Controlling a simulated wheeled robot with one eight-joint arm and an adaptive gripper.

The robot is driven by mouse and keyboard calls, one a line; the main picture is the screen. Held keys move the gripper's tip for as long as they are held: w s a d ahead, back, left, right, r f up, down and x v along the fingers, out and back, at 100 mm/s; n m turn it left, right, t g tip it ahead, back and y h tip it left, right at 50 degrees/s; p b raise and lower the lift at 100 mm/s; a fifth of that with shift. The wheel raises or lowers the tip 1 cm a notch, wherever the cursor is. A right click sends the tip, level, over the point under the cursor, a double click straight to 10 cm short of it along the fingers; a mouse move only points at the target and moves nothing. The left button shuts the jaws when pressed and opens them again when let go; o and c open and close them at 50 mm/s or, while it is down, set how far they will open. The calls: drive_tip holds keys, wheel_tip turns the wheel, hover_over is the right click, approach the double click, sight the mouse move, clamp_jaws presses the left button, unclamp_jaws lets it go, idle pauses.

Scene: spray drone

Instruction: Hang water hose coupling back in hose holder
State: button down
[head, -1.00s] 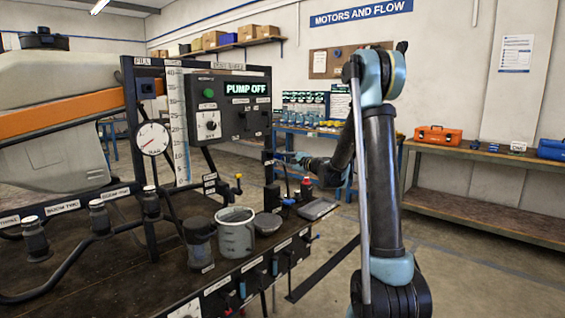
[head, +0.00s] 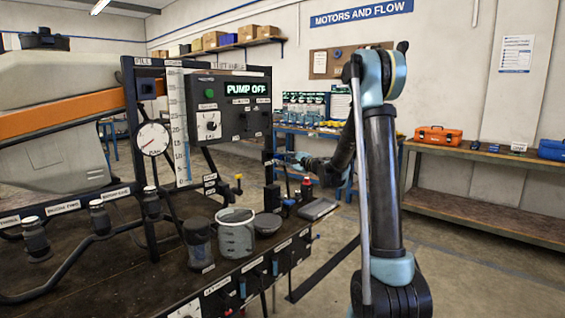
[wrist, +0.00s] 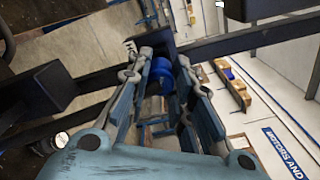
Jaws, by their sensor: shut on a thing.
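My gripper (wrist: 159,60) is shut on a blue round piece (wrist: 159,72), which I take to be the water hose coupling. It sits between the two fingers in the wrist view, and its far end is partly hidden. A dark frame post and crossbar (wrist: 235,43) lie just beyond the fingertips. In the head view my gripper (head: 281,159) is small, at the right upright of the bench frame, by a small dark bracket (head: 268,158). I cannot tell whether this bracket is the hose holder, or whether the coupling touches it.
The pump panel (head: 228,105) and pressure gauge (head: 152,138) are left of my gripper. A measuring jug (head: 236,236), a dark bowl (head: 267,224) and a flat tray (head: 317,209) stand on the bench below. Open floor lies right of the bench.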

drive_tip(key=shift+x, duration=1.45)
drive_tip(key=c, duration=1.3)
unclamp_jaws()
drive_tip(key=shift+c, duration=0.2)
drive_tip(key=shift+d, duration=0.1)
drive_tip(key=v, duration=1.1)
drive_tip(key=shift+s+d, duration=0.25)
drive_tip(key=shift+d, duration=0.05)
drive_tip(key=shift+s, duration=0.1)
